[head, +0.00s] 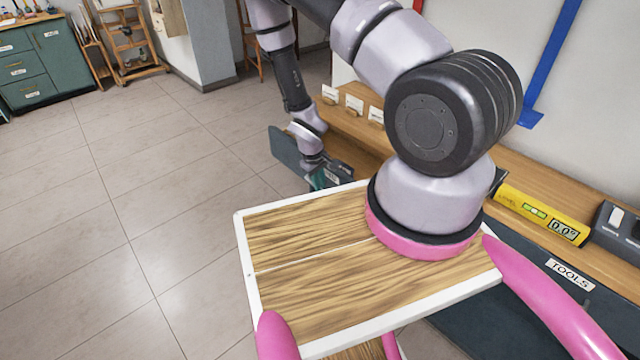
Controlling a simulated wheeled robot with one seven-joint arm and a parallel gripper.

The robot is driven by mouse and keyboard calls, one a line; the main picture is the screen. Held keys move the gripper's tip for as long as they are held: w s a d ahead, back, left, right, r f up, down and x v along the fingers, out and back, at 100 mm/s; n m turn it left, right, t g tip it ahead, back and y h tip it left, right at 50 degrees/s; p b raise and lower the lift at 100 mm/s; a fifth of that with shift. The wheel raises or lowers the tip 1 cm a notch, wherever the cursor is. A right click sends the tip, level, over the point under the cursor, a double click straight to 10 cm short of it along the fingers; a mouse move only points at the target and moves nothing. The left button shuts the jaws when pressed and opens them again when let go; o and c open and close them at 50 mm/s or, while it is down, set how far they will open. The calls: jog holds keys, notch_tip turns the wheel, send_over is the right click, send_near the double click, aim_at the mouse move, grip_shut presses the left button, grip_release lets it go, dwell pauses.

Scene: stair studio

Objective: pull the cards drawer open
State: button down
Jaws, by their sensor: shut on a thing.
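My wrist covers the middle of the front.
The cabinet's wooden top (480,165) runs along the wall, with small white cards (354,103) and a yellow level (541,215) on it. A nearer drawer reads TOOLS (570,274). Grey floor (150,200) at left is clear. A green cabinet (45,62) stands far left.

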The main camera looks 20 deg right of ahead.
jog(key=c, duration=0.9)
grip_release()
jog(key=r, duration=0.3)
jog(key=a+r, duration=0.1)
jog(key=r, duration=0.3)
jog(key=a+r, duration=0.1)
jog(key=r, duration=0.2)
jog(key=shift+s+r, duration=0.3)
jog(key=shift+s, duration=0.05)
